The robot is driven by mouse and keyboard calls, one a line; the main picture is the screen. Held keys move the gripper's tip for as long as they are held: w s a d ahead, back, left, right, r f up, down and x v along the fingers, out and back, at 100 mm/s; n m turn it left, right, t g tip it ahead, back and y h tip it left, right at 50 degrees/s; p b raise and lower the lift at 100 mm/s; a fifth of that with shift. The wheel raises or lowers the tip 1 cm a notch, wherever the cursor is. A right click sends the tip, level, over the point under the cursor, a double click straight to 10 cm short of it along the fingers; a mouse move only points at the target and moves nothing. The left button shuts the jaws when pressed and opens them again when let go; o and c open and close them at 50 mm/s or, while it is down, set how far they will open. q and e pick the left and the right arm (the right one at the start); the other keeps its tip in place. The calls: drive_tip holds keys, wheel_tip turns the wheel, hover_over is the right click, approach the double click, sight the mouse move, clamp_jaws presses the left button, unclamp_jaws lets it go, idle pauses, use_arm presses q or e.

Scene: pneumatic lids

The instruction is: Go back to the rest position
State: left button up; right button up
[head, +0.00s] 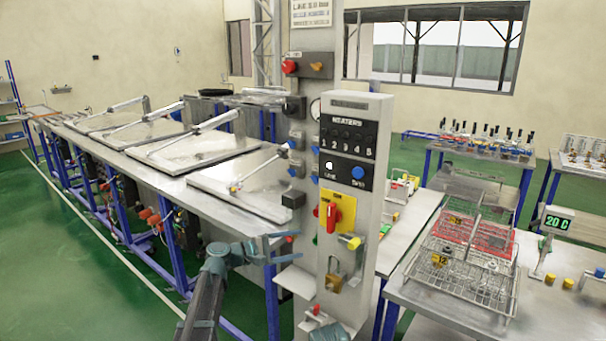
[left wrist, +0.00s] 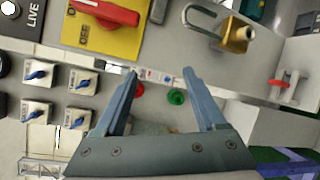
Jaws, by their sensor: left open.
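My left gripper (head: 276,250) reaches in from the bottom of the head view. It is open and empty, in front of the lower part of the grey control column (head: 345,200). In the left wrist view its two blue-grey fingers (left wrist: 160,98) are spread apart, with a green button (left wrist: 176,96) and a red button (left wrist: 139,90) behind the gap. No object is between the fingers.
The column carries a red rotary switch on a yellow plate (head: 337,216) and a brass padlock (left wrist: 237,36). A steel table (head: 425,301) with wire baskets (head: 461,275) stands right. Green floor (head: 80,270) is open at left.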

use_arm(q)
drive_tip(key=s+a+f+m+g+y, duration=0.2)
drive_tip(key=s+f+m+g+y, duration=0.45)
drive_tip(key=s+f, duration=1)
drive_tip(key=s+a+f+m+y, duration=0.1)
drive_tip(key=s+a+m+y, duration=0.1)
drive_tip(key=s+a+y, duration=0.4)
drive_tip(key=s+a+f+m+y, duration=0.2)
drive_tip(key=s+a, duration=0.1)
drive_tip(key=s, duration=0.5)
drive_tip(key=s+d+m+g+y, duration=0.1)
drive_tip(key=s+d+m, duration=0.3)
drive_tip(key=d, duration=0.6)
drive_tip(key=shift+s+r+g, duration=0.2)
drive_tip(key=shift+s+g, duration=0.15)
drive_tip(key=shift+s, duration=0.3)
